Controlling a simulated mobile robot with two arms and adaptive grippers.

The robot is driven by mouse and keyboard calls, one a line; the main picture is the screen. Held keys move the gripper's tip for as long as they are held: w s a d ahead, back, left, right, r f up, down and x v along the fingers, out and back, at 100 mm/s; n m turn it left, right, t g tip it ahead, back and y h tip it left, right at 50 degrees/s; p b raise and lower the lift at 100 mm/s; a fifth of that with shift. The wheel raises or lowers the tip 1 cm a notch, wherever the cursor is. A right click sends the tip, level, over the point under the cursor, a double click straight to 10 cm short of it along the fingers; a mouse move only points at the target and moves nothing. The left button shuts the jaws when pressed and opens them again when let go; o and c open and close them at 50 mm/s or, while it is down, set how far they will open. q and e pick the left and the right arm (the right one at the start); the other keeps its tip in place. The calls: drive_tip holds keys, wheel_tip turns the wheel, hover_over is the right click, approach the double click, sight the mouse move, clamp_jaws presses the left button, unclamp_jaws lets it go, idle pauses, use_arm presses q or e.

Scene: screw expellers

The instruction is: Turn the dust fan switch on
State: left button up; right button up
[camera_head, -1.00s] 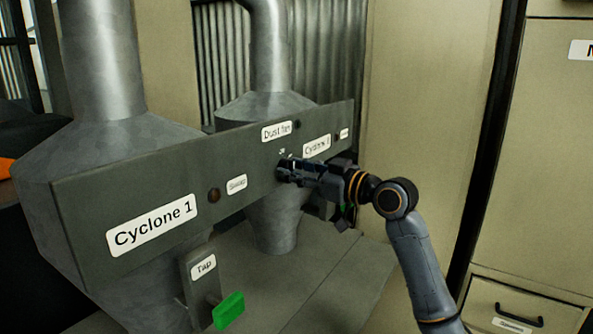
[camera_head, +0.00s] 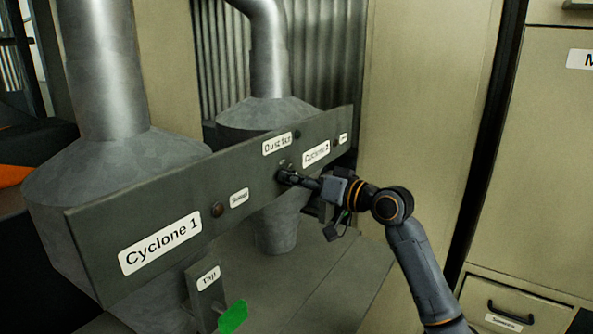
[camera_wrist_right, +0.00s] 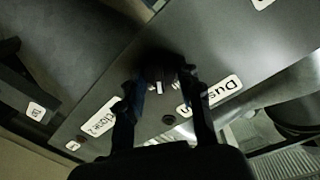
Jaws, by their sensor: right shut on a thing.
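The grey panel (camera_head: 185,195) carries a "Dust fan" label (camera_head: 277,144), with the dust fan switch below it. My right gripper (camera_head: 284,175) comes in from the right and meets the panel at this switch, hiding most of it. In the right wrist view, the dark switch knob with a white mark (camera_wrist_right: 159,87) sits between the two fingers of my right gripper (camera_wrist_right: 162,88). The gripper is shut on the knob. The "Dust fan" label (camera_wrist_right: 212,95) is beside the fingers in that view. My left gripper is not in view.
Labels "Cyclone 1" (camera_head: 161,243) and "Cyclone 2" (camera_head: 316,153) are on the panel. A green tap handle (camera_head: 232,316) sticks out below it. Metal cyclones stand behind the panel. A beige cabinet (camera_head: 545,150) stands at the right.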

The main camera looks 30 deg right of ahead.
drive_tip(key=shift+r+m+p, duration=0.1)
drive_tip(key=shift+m+p, duration=1.5)
drive_tip(key=shift+m, duration=0.4)
drive_tip(key=o, duration=1.2)
drive_tip(key=v, duration=1.2)
drive_tip(key=shift+d, duration=0.15)
drive_tip(key=shift+w, duration=0.1)
